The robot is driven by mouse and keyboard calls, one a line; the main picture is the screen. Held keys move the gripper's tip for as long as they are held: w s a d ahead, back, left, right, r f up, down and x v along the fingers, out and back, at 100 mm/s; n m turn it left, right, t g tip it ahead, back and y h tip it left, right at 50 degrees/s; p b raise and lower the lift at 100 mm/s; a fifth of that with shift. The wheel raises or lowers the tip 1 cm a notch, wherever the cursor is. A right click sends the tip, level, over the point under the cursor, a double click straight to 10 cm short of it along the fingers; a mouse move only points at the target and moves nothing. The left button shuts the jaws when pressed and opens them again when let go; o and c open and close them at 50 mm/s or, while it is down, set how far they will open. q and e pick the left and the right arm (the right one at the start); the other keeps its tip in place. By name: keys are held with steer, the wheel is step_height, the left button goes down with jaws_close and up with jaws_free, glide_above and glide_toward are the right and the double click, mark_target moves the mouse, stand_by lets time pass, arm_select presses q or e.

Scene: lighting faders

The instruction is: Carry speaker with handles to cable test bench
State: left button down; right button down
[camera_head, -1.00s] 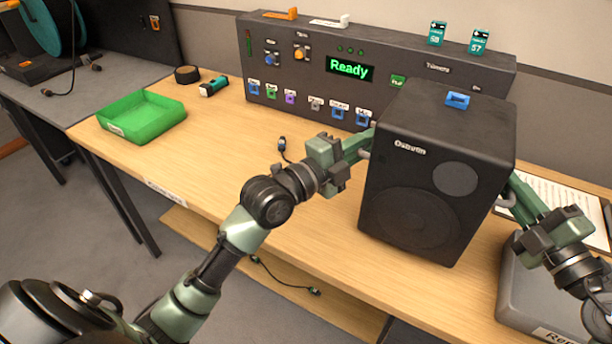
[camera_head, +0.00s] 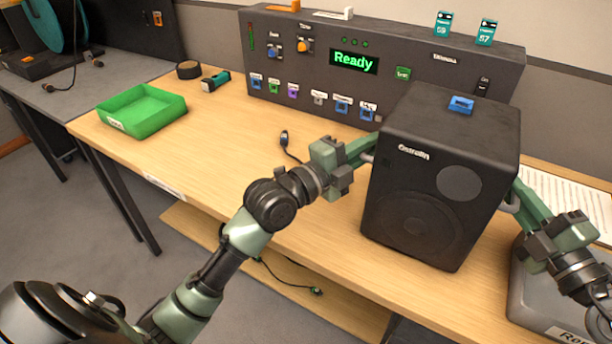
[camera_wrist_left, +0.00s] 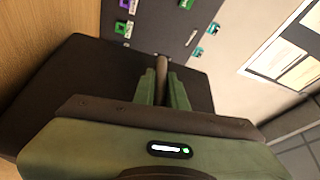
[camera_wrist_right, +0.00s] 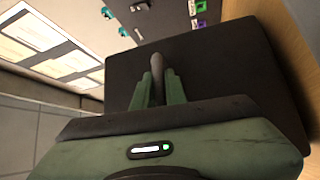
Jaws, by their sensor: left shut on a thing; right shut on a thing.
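The black speaker (camera_head: 418,215) is upright over the right part of the wooden bench; I cannot tell whether its base touches the top. My left gripper (camera_head: 366,150) is shut on the handle at its left side. My right gripper (camera_head: 520,196) is shut on the handle at its right side. The left wrist view shows the fingers on a grey bar (camera_wrist_left: 162,68) beside the dark speaker side (camera_wrist_left: 70,75). The right wrist view shows the same on the other handle (camera_wrist_right: 157,68). No label I can read names the cable test bench; a grey table (camera_head: 100,88) with a teal reel stands far left.
A grey console (camera_head: 300,60) reading "Ready" stands behind the speaker. A green tray (camera_head: 150,125), black tape roll (camera_head: 189,70) and small torch (camera_head: 216,81) are on the wooden bench (camera_head: 225,150). A grey box (camera_head: 535,305) is at right. Bare wood lies left of the speaker.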

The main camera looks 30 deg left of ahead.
arm_select(q)
steer(key=shift+a+f+b, duration=0.1)
steer(key=shift+f+b, duration=0.45)
steer(key=shift+b, duration=0.1)
arm_select(e)
steer(key=shift+d+f, duration=0.1)
steer(key=shift+f, duration=0.45)
arm_select(q)
steer(key=c, duration=1.9)
jaws_free()
steer(key=shift+f, duration=0.35)
arm_select(e)
steer(key=c, duration=1.9)
jaws_free()
steer(key=shift+f, duration=0.35)
arm_select(q)
steer(key=o, duration=0.4)
steer(key=shift+r, duration=0.15)
arm_select(e)
steer(key=o, duration=0.4)
steer(key=shift+r, duration=0.15)
arm_select(q)
steer(key=shift+o, duration=0.2)
steer(key=shift+s, duration=0.15)
arm_select(e)
steer(key=shift+o, duration=0.2)
steer(key=shift+s, duration=0.15)
